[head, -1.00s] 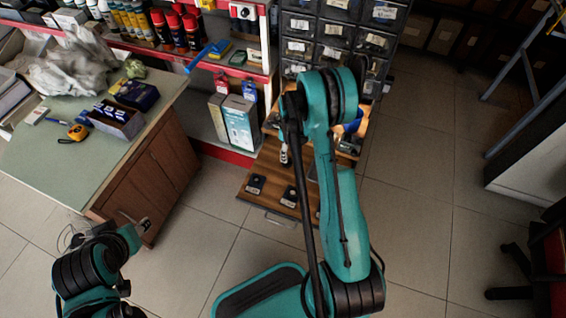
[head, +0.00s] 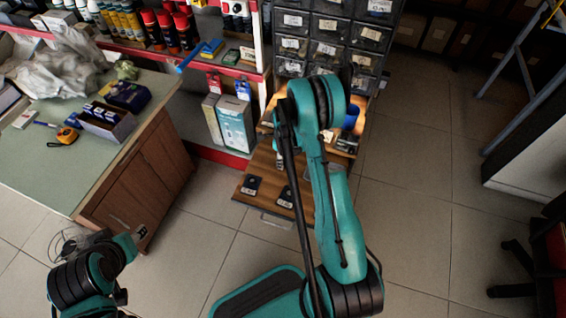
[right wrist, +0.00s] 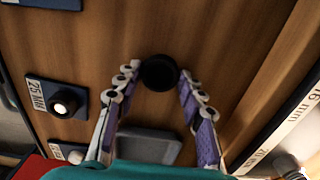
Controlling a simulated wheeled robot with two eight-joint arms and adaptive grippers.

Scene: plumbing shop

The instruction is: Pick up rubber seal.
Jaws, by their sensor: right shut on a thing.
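A black round rubber seal (right wrist: 159,72) shows in the right wrist view, between the tips of my right gripper (right wrist: 158,84). The white and purple fingers are shut on it, over the brown wooden surface (right wrist: 110,45). I cannot tell whether the seal touches the wood. In the head view my right arm hides most of this gripper and the seal. My left gripper (head: 138,233) is small at the lower left, beside the counter's cabinet; its jaw state is unclear.
A grey flat piece (right wrist: 150,145) lies below the fingers. Drawer bins (head: 325,35) stand behind, boxes (head: 235,123) to the left.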

